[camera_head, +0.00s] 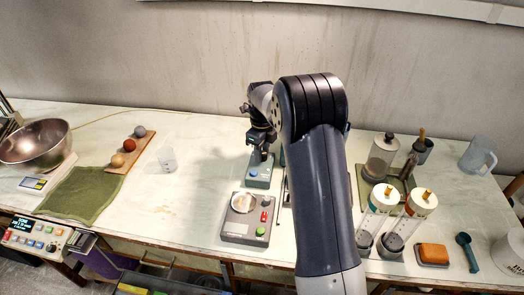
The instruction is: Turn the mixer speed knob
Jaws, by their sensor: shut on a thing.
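A teal-grey bench device (260,183) with a blue round button on its front stands at the middle of the table; it appears to be the mixer. My gripper (262,152) points down onto the upper back part of this device, behind the blue button. It is shut on what appears to be the mixer speed knob, which the fingers hide. How far the knob is turned cannot be seen.
A grey box (238,232) with a round plate, red switch and green button stands just in front. A clear beaker (167,159) is to the left. Two white-capped cylinders (411,216) stand right of my arm. The table between the beaker and mixer is clear.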

